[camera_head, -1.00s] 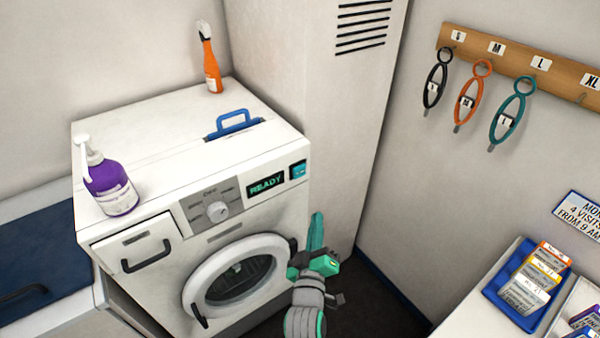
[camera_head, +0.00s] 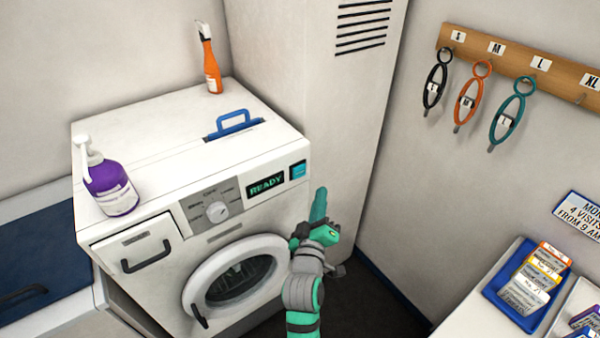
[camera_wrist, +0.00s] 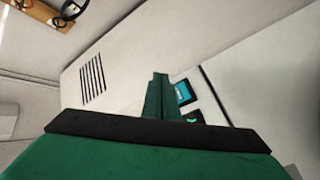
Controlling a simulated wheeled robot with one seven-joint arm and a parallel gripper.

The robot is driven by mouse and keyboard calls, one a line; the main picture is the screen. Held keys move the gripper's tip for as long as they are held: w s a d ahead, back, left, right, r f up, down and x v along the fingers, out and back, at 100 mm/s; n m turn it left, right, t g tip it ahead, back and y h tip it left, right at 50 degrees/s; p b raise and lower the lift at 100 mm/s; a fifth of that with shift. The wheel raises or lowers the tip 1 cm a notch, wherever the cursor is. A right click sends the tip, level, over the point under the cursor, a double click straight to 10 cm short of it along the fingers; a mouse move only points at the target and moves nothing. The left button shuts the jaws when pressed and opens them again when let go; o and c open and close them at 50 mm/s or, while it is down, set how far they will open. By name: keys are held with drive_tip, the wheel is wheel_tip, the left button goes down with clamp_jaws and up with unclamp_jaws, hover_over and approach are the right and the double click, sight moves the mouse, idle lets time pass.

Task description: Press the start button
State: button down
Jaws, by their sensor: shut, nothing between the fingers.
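A white front-loading washing machine (camera_head: 262,222) stands against the wall in the head view. Its panel has a display (camera_head: 267,186) reading READY, and right of it a square blue-teal button (camera_head: 298,171). The button also shows in the wrist view (camera_wrist: 183,92), just right of my fingers. My gripper (camera_head: 319,198) is shut and empty. In the head view it appears just right of and a little below the button. A gap shows between fingertips and button in the head view. The exact depth between them is hard to tell.
A tall white cabinet (camera_head: 335,110) stands behind. Looped tools (camera_head: 512,112) hang on the right wall above a blue card tray (camera_head: 500,294).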

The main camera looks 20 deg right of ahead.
sight(303, 171)
drive_tip(key=w+a, duration=0.2)
drive_tip(key=w, duration=0.4)
drive_tip(key=shift+a, duration=0.15)
drive_tip(key=shift+w, duration=0.25)
idle(1.8)
drive_tip(key=shift+w+a, duration=0.2)
drive_tip(key=shift+w, duration=0.05)
drive_tip(key=shift+s+d, duration=0.1)
drive_tip(key=shift+w, duration=0.45)
idle(0.5)
drive_tip(key=shift+a, duration=0.45)
drive_tip(key=shift+s+d, duration=0.8)
drive_tip(key=shift+s, duration=0.15)
